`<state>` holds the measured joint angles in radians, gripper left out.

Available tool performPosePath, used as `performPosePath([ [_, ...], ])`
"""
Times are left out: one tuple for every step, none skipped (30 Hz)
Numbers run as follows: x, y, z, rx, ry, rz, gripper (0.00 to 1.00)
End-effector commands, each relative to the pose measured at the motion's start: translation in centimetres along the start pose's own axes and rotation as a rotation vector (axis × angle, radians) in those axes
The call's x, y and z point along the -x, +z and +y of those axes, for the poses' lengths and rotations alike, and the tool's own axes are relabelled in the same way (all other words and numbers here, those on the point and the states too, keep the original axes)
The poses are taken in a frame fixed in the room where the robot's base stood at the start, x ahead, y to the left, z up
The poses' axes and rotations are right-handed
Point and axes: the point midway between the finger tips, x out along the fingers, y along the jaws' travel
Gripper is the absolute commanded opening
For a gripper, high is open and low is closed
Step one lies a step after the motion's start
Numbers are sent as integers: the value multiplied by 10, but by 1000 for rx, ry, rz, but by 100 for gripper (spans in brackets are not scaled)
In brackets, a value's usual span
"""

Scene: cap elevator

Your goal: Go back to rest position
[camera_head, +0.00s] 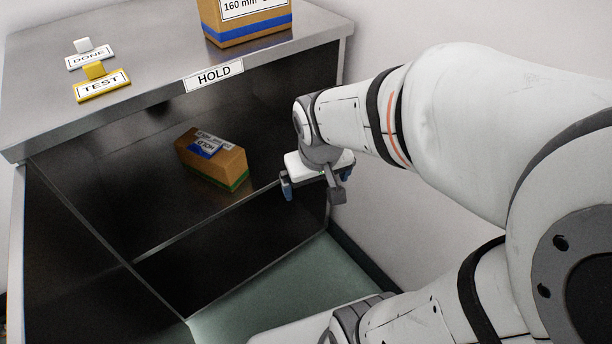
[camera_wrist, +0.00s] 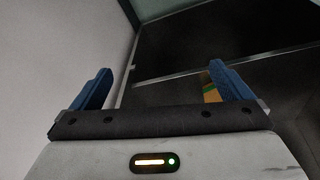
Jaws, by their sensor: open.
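My gripper (camera_head: 313,190) hangs at the end of my white arm, in front of the right part of the dark cabinet. In the wrist view its two blue fingers (camera_wrist: 160,88) stand wide apart with nothing between them. A cardboard box (camera_head: 212,160) with a blue and white HOLD label and a green band lies on the cabinet's inner shelf, left of my gripper and apart from it. In the wrist view a small part of this box (camera_wrist: 211,93) shows beside the right finger.
The metal cabinet (camera_head: 130,28) carries a HOLD sign (camera_head: 214,76), a yellow TEST block (camera_head: 101,84), a white DONE block (camera_head: 89,56) and another cardboard box (camera_head: 246,26) on top. A grey wall (camera_head: 430,28) stands close on the right. Green floor (camera_head: 285,280) shows below.

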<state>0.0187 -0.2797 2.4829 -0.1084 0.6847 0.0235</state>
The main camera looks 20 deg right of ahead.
Motion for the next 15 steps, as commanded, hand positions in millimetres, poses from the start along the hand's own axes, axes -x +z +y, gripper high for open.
performPosePath([
  [8,14,-4,-13,-19,-39,99],
  [12,22,-7,-19,-31,-64,99],
  [16,31,-10,-26,-45,-91,99],
  [18,36,-12,-28,-54,-109,99],
  [20,41,-15,-31,-61,-123,99],
  [22,45,-19,-35,-69,-136,99],
  [23,47,-20,-36,-72,-143,99],
  [24,48,-20,-36,-74,-147,99],
  [24,49,-21,-36,-76,-150,99],
  [24,49,-21,-36,-76,-151,99],
  [24,49,-21,-36,-76,-152,99],
  [24,49,-21,-36,-76,-151,99],
  [24,48,-21,-36,-76,-151,99],
  [24,48,-20,-36,-76,-151,99],
  [24,48,-20,-36,-75,-151,99],
])
